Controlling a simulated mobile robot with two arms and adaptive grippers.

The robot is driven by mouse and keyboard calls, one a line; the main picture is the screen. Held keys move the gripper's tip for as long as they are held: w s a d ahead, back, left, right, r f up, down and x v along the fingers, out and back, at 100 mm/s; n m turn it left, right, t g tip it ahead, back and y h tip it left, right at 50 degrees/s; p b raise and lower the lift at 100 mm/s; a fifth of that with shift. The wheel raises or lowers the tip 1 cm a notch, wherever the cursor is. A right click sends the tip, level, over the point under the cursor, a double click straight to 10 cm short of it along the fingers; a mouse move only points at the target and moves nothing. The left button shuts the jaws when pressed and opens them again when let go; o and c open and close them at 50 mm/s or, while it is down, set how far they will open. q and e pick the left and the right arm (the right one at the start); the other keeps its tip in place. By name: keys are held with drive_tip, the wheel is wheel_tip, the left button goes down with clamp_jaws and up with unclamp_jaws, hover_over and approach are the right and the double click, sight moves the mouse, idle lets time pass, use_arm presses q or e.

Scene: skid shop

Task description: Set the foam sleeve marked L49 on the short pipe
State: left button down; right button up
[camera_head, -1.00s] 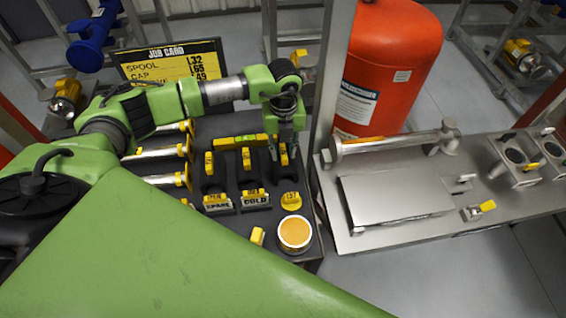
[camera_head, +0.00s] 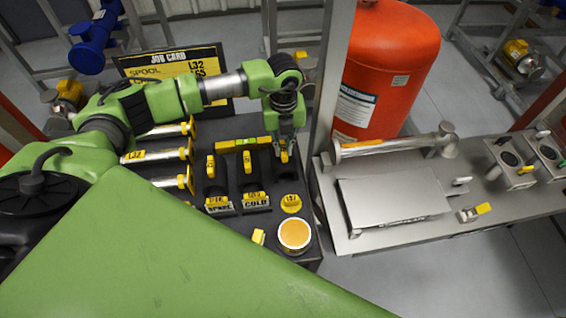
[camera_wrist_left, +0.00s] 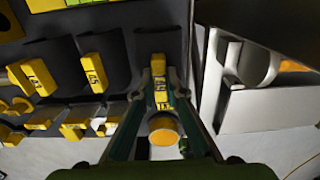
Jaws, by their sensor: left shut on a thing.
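Three dark foam sleeves with yellow tags lie in a row on the dark bench: left (camera_head: 210,166), middle (camera_head: 248,162) and right. My left gripper (camera_head: 285,147) points down over the right one and is shut on its yellow tag (camera_wrist_left: 159,86). In the left wrist view, the fingers flank this tag, and its dark sleeve lies in its slot. The writing on the tag is too small to read surely. A silver horizontal pipe (camera_head: 390,146) runs along the back of the steel skid; I cannot tell whether it is the short pipe. My right gripper is out of view.
A metal post (camera_head: 331,90) stands between bench and skid. A red tank (camera_head: 389,70) is behind the skid. A job card (camera_head: 165,63) stands behind my arm. Silver spools (camera_head: 155,155) lie left; an orange-topped tin (camera_head: 294,235) stands at the bench's front. A steel box (camera_head: 395,200) sits on the skid.

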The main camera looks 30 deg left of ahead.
use_arm(q)
drive_tip(key=shift+r+p, duration=1.1)
drive_tip(key=shift+r, duration=0.8)
